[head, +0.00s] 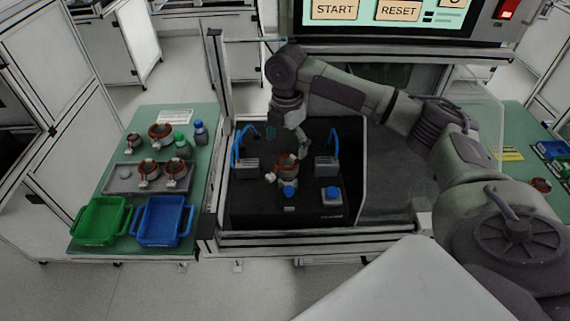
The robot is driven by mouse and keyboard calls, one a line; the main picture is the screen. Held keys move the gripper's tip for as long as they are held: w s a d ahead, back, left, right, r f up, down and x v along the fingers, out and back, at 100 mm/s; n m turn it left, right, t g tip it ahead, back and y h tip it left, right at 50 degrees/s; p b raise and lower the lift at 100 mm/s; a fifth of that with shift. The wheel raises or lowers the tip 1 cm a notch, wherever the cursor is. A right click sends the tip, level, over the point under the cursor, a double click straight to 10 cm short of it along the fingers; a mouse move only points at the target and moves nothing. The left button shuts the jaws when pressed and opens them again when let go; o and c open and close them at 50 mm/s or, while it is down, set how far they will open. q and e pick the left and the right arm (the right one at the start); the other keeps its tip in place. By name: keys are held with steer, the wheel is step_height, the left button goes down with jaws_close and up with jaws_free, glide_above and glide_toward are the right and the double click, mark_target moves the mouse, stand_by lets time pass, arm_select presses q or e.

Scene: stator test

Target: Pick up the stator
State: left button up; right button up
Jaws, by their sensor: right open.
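A stator (286,163), a copper-coloured ring, sits on a small stand in the middle of the black test fixture (260,206). My right gripper (287,143) points down just above and behind this stator, apart from it as far as I can tell. Its fingers are open, with nothing seen between them. More stators lie on the left table: two in a grey tray (148,171) and (175,168), and two behind it (160,130) and (133,140). One more stator (541,184) lies on the right table. My left gripper does not show.
Blue-hosed clamp blocks (245,165) and (326,165) flank the stand. A blue button box (332,194) is at front right. The left table holds a green bin (101,219), a blue bin (164,221) and bottles (182,146). A frame post (217,95) stands left of the fixture.

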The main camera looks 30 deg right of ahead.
mark_target(287, 166)
steer(key=shift+f, duration=0.6)
steer(key=shift+w+f, duration=0.15)
steer(key=shift+f, duration=0.15)
steer(key=shift+s+f+p, duration=0.2)
steer(key=shift+f+p, duration=0.2)
steer(key=shift+f, duration=0.25)
steer(key=shift+s+f+p, duration=0.2)
steer(key=shift+f+p, duration=0.2)
steer(key=shift+f, duration=0.2)
step_height(287, 166, down, 2)
steer(key=shift+f, duration=0.4)
steer(key=shift+c, duration=0.6)
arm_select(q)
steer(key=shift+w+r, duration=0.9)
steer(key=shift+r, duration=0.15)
arm_select(e)
steer(key=c, duration=1.4)
steer(key=shift+r, duration=0.1)
